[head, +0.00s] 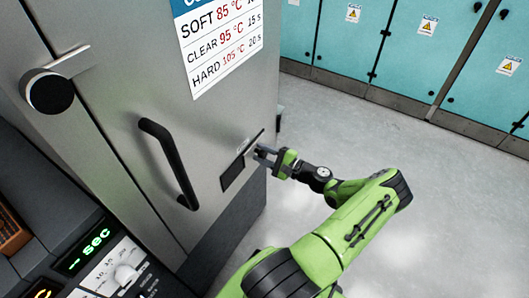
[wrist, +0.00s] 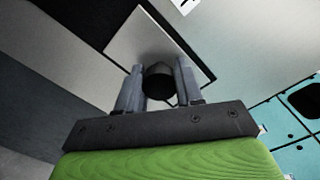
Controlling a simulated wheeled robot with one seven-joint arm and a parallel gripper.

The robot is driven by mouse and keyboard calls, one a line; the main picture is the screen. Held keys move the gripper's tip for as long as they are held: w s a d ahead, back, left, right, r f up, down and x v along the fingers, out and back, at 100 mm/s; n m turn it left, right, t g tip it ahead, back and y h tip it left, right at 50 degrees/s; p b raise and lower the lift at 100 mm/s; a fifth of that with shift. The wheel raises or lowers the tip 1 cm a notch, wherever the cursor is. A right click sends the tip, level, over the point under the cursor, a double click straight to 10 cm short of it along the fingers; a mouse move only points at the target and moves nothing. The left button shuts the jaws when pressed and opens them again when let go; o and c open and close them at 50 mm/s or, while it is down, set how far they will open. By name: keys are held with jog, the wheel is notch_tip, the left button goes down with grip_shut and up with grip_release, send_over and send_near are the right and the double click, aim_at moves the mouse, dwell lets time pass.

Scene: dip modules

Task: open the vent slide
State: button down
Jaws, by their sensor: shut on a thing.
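The vent slide (head: 251,157) is a small grey plate on the steel cabinet door, low near the door's right edge. A dark square vent opening (head: 232,173) shows just left of it. In the wrist view the slide's plate (wrist: 135,35) is light grey, with a dark round knob (wrist: 158,82) standing out from it. My gripper (head: 262,153) is at the slide, and its two grey fingers (wrist: 158,76) are shut on the knob, one on each side. The fingers and wrist hide part of the slide in the head view.
A black door handle (head: 168,160) stands out left of the vent. A black round latch (head: 50,92) is farther left, and a control panel (head: 110,262) with a dial is below. Teal lockers (head: 410,55) line the back; the grey floor (head: 330,120) between is clear.

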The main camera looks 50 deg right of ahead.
jog(key=shift+d+r, duration=0.1)
jog(key=shift+d, duration=0.05)
jog(key=c, duration=0.7)
grip_release()
jog(key=shift+c, duration=0.2)
jog(key=s+d+p, duration=0.1)
jog(key=s, duration=1.4)
jog(key=shift+s+d+p, duration=0.25)
jog(key=shift+s+p, duration=0.1)
jog(key=shift+s, duration=0.05)
